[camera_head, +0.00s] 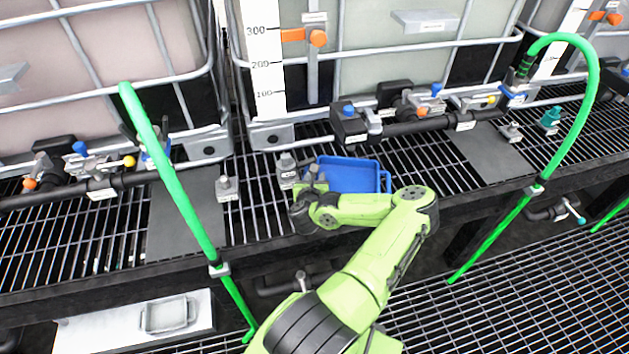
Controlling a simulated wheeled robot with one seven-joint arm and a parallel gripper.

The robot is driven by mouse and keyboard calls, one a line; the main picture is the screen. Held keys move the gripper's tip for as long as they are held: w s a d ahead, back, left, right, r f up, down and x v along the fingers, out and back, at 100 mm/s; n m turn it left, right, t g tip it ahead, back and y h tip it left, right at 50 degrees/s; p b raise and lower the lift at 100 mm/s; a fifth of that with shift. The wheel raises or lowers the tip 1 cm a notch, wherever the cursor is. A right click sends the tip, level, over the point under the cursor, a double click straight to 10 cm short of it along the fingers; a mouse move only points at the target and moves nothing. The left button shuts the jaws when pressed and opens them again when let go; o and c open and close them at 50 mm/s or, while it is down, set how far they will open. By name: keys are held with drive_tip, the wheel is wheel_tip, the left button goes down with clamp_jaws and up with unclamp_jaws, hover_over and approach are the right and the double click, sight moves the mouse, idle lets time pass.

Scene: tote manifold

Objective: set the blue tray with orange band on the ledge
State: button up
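A blue tray (353,174) with a raised rim is at the middle of the black grated ledge (262,212), in front of the middle tote. I see no orange band on the part that shows. My green arm reaches up from the bottom and bends left in front of the tray, hiding its near side. My gripper (312,175) is at the tray's left edge. Its fingers are small and partly hidden, so I cannot tell whether they grip the rim. I also cannot tell whether the tray rests on the grating or is just above it.
Black pipes with valves (425,122) run behind the tray. A grey fitting (287,170) stands close at its left. Green hoses (183,195) rise at left and right (588,100). Flat grey plates (487,150) lie on the grating. A white panel (130,322) is at lower left.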

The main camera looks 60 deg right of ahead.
drive_tip(key=v, duration=0.3)
drive_tip(key=p+v, duration=0.1)
drive_tip(key=v, duration=0.3)
drive_tip(key=p+v, duration=0.1)
drive_tip(key=v, duration=0.3)
drive_tip(key=shift+r, duration=0.3)
drive_tip(key=shift+s+a+p, duration=0.25)
drive_tip(key=shift+a+p, duration=0.2)
drive_tip(key=shift+p, duration=0.1)
drive_tip(key=w+a+r+n+t+y, duration=0.2)
drive_tip(key=w+a+n+t+y, duration=0.15)
drive_tip(key=w+n, duration=0.5)
drive_tip(key=w+a+r+n+t+y, duration=0.2)
drive_tip(key=w+a+n+y, duration=0.25)
drive_tip(key=n, duration=0.65)
drive_tip(key=w+a+r+n+g+y, duration=0.25)
drive_tip(key=a+r+n, duration=0.45)
drive_tip(key=n, duration=0.4)
drive_tip(key=s+a+r+n, duration=0.5)
drive_tip(key=a+r+n, duration=0.6)
drive_tip(key=a, duration=0.1)
drive_tip(key=s+a+r+n+y, duration=0.1)
drive_tip(key=s+a+r+n, duration=0.2)
drive_tip(key=s, duration=0.3)
drive_tip(key=s+a+r+n+g+y, duration=0.1)
drive_tip(key=s+a+r+n, duration=0.2)
drive_tip(key=s, duration=0.3)
drive_tip(key=shift+a+n+g, duration=0.3)
drive_tip(key=shift+a+n, duration=0.2)
drive_tip(key=shift+n, duration=0.35)
